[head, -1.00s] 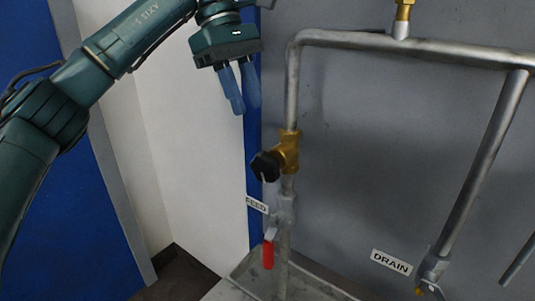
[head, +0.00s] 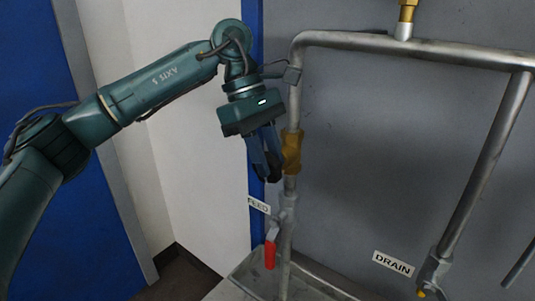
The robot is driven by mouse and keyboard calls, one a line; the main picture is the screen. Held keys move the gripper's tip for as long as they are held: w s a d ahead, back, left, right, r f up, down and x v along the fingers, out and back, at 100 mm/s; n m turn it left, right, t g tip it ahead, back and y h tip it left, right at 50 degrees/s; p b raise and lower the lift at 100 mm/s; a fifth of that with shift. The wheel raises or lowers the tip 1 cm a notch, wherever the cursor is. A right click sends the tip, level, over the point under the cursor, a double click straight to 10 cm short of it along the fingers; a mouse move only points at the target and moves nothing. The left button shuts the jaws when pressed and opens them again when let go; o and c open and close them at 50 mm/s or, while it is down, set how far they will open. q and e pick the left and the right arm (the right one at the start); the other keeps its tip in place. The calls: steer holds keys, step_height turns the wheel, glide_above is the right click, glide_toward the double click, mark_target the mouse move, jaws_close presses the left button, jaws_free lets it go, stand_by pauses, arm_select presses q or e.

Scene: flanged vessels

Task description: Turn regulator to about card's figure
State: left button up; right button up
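The brass regulator (head: 291,150) sits on the vertical grey pipe at the centre. Its black knob faces left and is now mostly hidden behind the fingers of my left gripper (head: 266,170). The gripper comes from the upper left and points down, with its blue fingers at the knob. I cannot tell whether they touch it or are closed on it. No card with a figure shows in this view. My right gripper is not in view.
Below the regulator is a valve with a red handle (head: 270,254) and a FEED label (head: 259,205). A DRAIN label (head: 393,263) is at the lower right. A horizontal pipe (head: 420,47) with a brass fitting (head: 406,14) runs across the top. A grey panel stands behind.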

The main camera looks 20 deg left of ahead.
arm_select(q)
jaws_close()
steer(key=shift+s+d+t+y, duration=0.15)
steer(key=shift+d+t+y, duration=0.2)
steer(key=shift+y, duration=0.55)
steer(key=shift+t+y, duration=0.35)
steer(key=shift+y, duration=0.45)
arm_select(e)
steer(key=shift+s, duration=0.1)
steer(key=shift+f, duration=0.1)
arm_select(q)
steer(key=shift+o, duration=0.5)
jaws_free()
